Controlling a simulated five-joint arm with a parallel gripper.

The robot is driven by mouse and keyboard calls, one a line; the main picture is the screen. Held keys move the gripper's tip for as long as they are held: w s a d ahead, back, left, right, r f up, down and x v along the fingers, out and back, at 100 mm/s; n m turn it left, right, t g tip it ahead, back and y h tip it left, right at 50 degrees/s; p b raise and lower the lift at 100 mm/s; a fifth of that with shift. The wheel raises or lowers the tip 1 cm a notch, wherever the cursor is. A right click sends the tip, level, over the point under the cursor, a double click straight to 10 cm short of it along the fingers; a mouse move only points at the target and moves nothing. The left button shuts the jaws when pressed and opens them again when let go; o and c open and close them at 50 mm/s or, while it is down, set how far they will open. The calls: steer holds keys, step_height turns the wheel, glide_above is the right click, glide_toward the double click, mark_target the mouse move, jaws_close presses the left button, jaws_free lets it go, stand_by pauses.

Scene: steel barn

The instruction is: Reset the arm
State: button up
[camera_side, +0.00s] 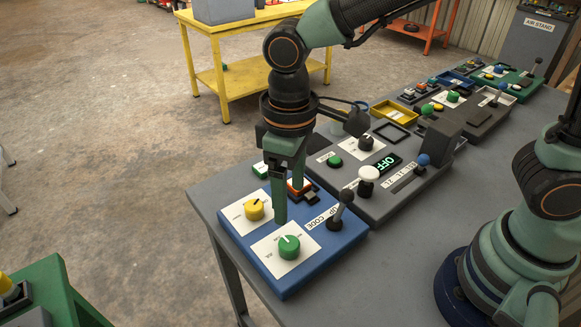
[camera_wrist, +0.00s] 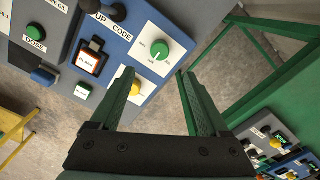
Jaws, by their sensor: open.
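My gripper (camera_side: 287,203) hangs fingers-down over the blue control panel (camera_side: 292,288), near the front end of the grey bench. In the wrist view my gripper (camera_wrist: 158,78) has its fingers spread, with nothing between them. The panel carries a green knob (camera_side: 289,247), a yellow knob (camera_side: 254,209) and a black lever (camera_side: 340,209). In the wrist view the green knob (camera_wrist: 159,49) lies beyond the fingertips, and the left finger partly covers the yellow knob (camera_wrist: 122,80). An orange-framed switch (camera_wrist: 90,63) sits beside them. Whether a finger touches the panel is unclear.
A grey panel (camera_side: 377,208) with a white knob and an OFF display adjoins the blue one. Several more panels line the grey bench (camera_side: 390,285) behind. A yellow table (camera_side: 235,81) and a green stand (camera_side: 62,292) stand apart. Floor to the left is open.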

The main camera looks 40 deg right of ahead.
steer(key=d+r+m+t, duration=0.2)
steer(key=d+r+m, duration=0.1)
steer(key=d, duration=0.8)
steer(key=d+r+m+t, duration=0.3)
steer(key=d+r, duration=0.2)
steer(key=d, duration=0.5)
steer(key=shift+d+r+t, duration=0.25)
steer(key=shift+d+t, duration=0.05)
steer(key=shift+d, duration=0.1)
